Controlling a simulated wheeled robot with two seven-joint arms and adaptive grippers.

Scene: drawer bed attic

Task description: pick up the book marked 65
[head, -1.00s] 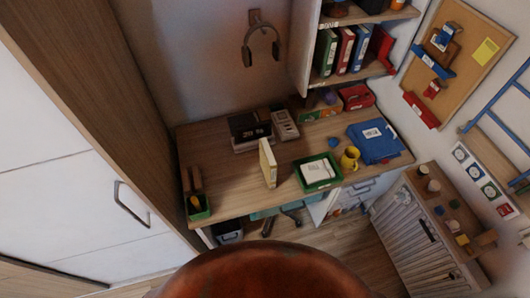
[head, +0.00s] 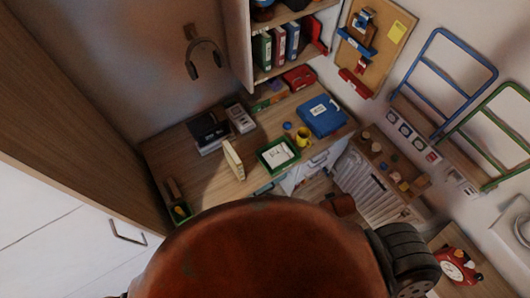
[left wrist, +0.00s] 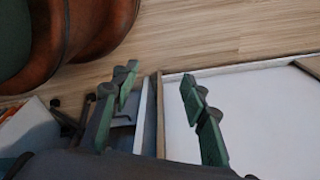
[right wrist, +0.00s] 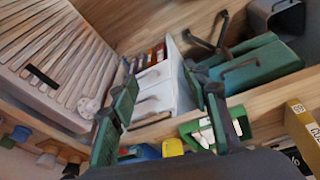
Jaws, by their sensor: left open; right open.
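A cream-yellow book (head: 234,160) stands upright on the desk in the head view. My left gripper (left wrist: 160,75) is open and empty above a white panel and the wood floor. Neither gripper shows in the head view.
Shelves overhang the desk's back. A red alarm clock (head: 457,267) is at lower right.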

